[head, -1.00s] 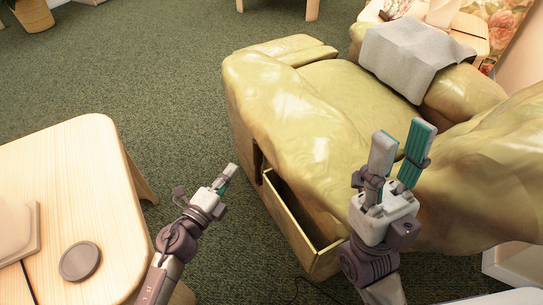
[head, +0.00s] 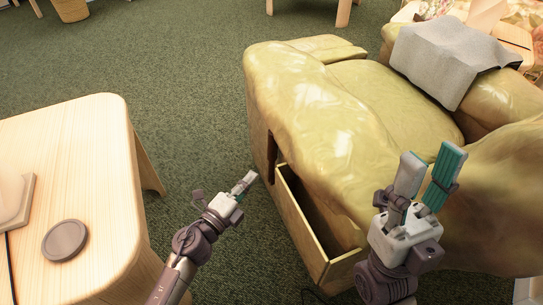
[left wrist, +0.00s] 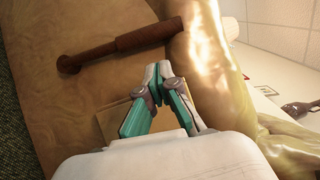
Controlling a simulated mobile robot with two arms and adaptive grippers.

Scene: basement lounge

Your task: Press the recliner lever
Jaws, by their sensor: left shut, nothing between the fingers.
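The yellow-green recliner (head: 330,110) fills the right half of the head view. Its brown lever (left wrist: 122,45) crosses the upper part of the left wrist view on the recliner's tan side panel. In the head view only a dark brown piece of the lever (head: 271,158) shows at that side. My left gripper (head: 246,180) is shut and empty, beside the panel. In the wrist view its tips (left wrist: 160,70) are just below the lever, with a visible gap in the picture. My right gripper (head: 428,165) is open and empty, raised in front of the recliner's near armrest.
An open box-like compartment (head: 318,262) juts from the recliner's side, close to my left gripper. A light wooden table (head: 100,130) with a dark round coaster (head: 65,240) stands at left. Green carpet lies free between table and recliner. A grey cloth (head: 450,60) lies on the recliner.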

